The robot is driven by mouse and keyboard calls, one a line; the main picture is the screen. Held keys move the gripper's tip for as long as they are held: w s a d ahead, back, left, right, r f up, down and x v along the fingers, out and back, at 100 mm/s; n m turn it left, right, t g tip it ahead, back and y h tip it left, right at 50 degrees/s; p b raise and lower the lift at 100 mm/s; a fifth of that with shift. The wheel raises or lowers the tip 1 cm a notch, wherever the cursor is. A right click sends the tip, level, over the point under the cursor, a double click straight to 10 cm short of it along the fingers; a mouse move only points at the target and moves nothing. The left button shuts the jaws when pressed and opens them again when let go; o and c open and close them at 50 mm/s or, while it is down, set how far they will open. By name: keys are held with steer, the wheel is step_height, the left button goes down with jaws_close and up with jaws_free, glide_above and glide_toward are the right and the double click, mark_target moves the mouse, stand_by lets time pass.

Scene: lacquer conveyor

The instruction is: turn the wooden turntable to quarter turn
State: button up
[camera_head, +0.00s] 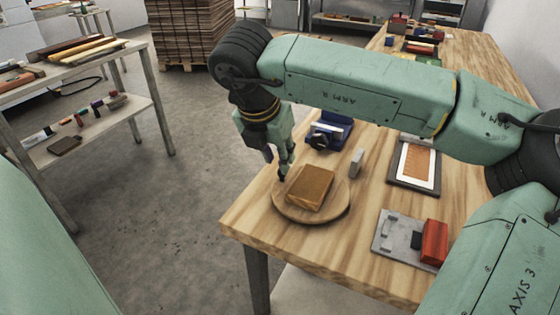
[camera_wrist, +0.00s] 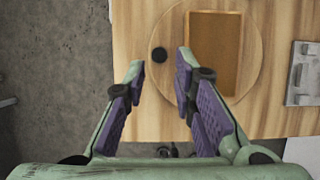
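The round wooden turntable (camera_head: 310,217) lies at the near left end of the wooden workbench. A flat brown block (camera_head: 311,186) rests on it; the block also shows in the wrist view (camera_wrist: 214,50). A black round knob (camera_wrist: 159,54) stands near the left rim of the turntable (camera_wrist: 172,28) in the wrist view. My gripper (camera_head: 277,170) hangs at the turntable's left rim. In the wrist view my gripper (camera_wrist: 160,66) is open, its purple-padded fingers apart. The knob shows between the fingertips, touching neither in the picture. Whether the fingers are down at its height I cannot tell.
A blue device (camera_head: 328,131) and a small grey block (camera_head: 356,162) stand behind the turntable. A dark framed panel (camera_head: 415,164) and a metal plate with a red block (camera_head: 433,242) lie to the right. The bench's left edge is close to the turntable, with floor beyond.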

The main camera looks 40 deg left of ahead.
steer(key=shift+p+x, duration=0.3)
steer(key=shift+x, duration=1.75)
steer(key=shift+c, duration=0.4)
steer(key=shift+a, duration=0.1)
jaws_close()
